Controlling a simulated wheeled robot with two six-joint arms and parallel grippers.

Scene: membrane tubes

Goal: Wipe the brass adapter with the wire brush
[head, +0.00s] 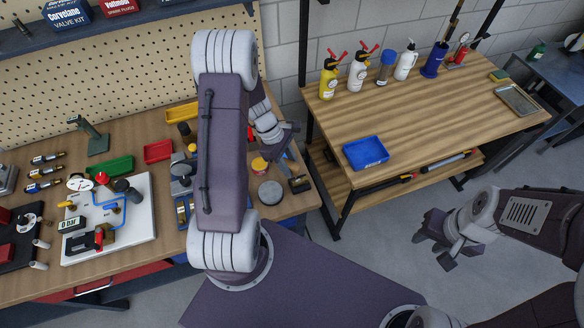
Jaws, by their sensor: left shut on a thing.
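My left gripper (287,138) is over the right part of the brown workbench. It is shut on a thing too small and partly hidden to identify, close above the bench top. A small dark and brassy object (300,183) lies near the bench's right edge, below that gripper; I cannot tell whether it is the brass adapter. I cannot make out the wire brush for certain. My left arm hides the middle of the bench. My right gripper (436,250) hangs over the grey floor at the right, open and empty, away from both benches.
A white board (140,228) with a gauge and blue tubing lies left. A second bench (430,125) carries bottles and a blue tray (365,152); its middle is clear.

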